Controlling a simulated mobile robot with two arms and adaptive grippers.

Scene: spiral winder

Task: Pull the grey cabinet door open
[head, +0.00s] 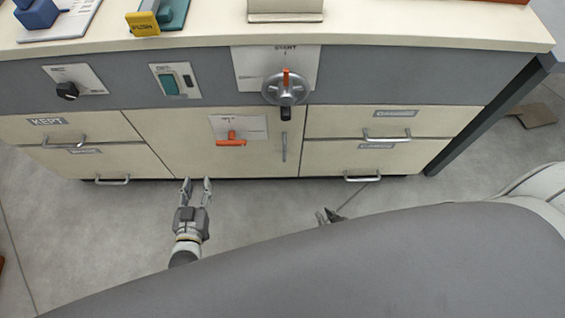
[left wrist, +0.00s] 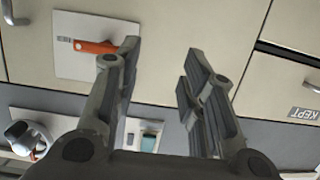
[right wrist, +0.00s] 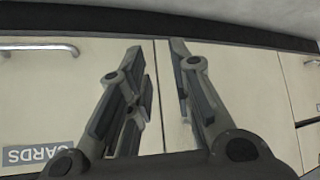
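The cabinet door (head: 195,155) is the cream middle panel under the grey band in the head view. It looks shut. A vertical grey handle (head: 284,147) is on its right side, and an orange lever (head: 231,141) on a white plate is near its top. The lever also shows in the left wrist view (left wrist: 95,46). My left gripper (head: 197,183) is open and empty, in front of the door's lower edge. My right gripper (head: 328,216) is mostly hidden by my own body. In the right wrist view (right wrist: 159,48) its fingers are apart, facing the cabinet front.
Drawers with bar handles flank the door: KEPT (head: 60,127) at left, two (head: 395,122) at right. A round crank with an orange knob (head: 286,88) is above the door handle. The worktop (head: 400,25) overhangs. The floor (head: 110,230) in front is clear.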

